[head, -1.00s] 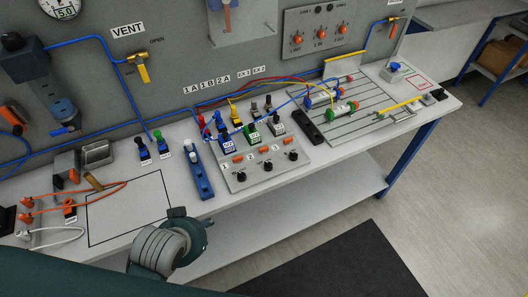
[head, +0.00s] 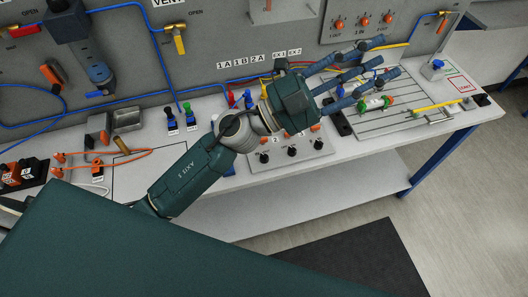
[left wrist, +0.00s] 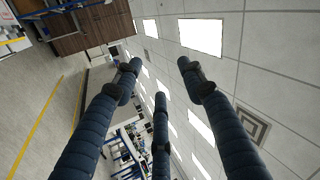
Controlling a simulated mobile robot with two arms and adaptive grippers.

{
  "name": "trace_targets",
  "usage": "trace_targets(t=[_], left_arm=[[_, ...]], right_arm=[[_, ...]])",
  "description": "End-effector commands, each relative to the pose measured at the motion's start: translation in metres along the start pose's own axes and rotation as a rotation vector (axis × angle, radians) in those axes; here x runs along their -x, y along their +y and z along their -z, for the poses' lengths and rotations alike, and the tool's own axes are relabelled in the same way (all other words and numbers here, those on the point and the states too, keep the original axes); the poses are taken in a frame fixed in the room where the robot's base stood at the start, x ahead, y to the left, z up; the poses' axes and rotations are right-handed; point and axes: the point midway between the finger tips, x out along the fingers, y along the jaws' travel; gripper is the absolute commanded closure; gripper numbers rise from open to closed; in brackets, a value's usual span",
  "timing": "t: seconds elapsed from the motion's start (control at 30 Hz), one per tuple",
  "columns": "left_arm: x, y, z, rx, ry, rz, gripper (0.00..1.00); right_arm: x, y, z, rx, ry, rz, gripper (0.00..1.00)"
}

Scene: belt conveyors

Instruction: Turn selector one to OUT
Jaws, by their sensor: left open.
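Selector one (head: 264,157) is the leftmost of three black knobs along the front of the grey panel (head: 244,161) in the head view. Its pointer and markings are too small to read. My left gripper (head: 368,70) is open and empty, its blue fingers spread and pointing right, above and beyond the panel. Its palm and wrist hide the panel's back part. In the left wrist view the open fingers (left wrist: 159,80) face the ceiling and far room, with no knob in sight. My right gripper is not in view.
The other two knobs (head: 292,152) (head: 319,145) sit right of selector one. A slotted plate (head: 375,132) with cylinders lies to the right, below the fingers. Blue hoses (head: 150,99) run along the back wall. The bench has an outlined clear area left of my forearm.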

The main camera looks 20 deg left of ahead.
Motion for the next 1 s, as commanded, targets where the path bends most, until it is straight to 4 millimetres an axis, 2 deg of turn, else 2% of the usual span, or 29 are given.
trace_targets(t=[0.03,0.1,0.17,0.23,0.3,0.37,0.43,0.5,0.63,0.7,0.8,1.0], left_arm=[[-0.007,0.025,0.018,-0.076,0.111,-0.117,0.59],[-0.004,0.068,0.036,-0.167,0.246,-0.302,0.59],[0.01,0.106,0.038,-0.24,0.335,-0.482,0.59],[0.037,0.147,0.025,-0.319,0.406,-0.711,0.59],[0.073,0.177,-0.002,-0.387,0.437,-0.955,0.59],[0.11,0.19,-0.034,-0.434,0.429,-1.167,0.59],[0.152,0.191,-0.073,-0.472,0.387,-1.398,0.59],[0.19,0.179,-0.108,-0.495,0.318,-1.597,0.59],[0.24,0.148,-0.15,-0.502,0.187,-1.851,0.59],[0.255,0.135,-0.161,-0.499,0.139,-1.924,0.59],[0.265,0.129,-0.167,-0.494,0.108,-1.971,0.59],[0.276,0.151,-0.173,-0.489,0.109,-1.978,0.59]], right_arm=[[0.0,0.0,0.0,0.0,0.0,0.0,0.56],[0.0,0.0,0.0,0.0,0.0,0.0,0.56],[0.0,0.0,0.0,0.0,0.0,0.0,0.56],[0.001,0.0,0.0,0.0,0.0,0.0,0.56],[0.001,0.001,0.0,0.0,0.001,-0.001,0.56],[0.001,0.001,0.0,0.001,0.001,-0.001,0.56],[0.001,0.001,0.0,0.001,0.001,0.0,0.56],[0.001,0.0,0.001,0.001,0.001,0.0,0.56],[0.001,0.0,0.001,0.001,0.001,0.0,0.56],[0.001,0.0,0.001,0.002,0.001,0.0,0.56],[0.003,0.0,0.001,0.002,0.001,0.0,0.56],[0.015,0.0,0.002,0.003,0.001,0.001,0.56]])
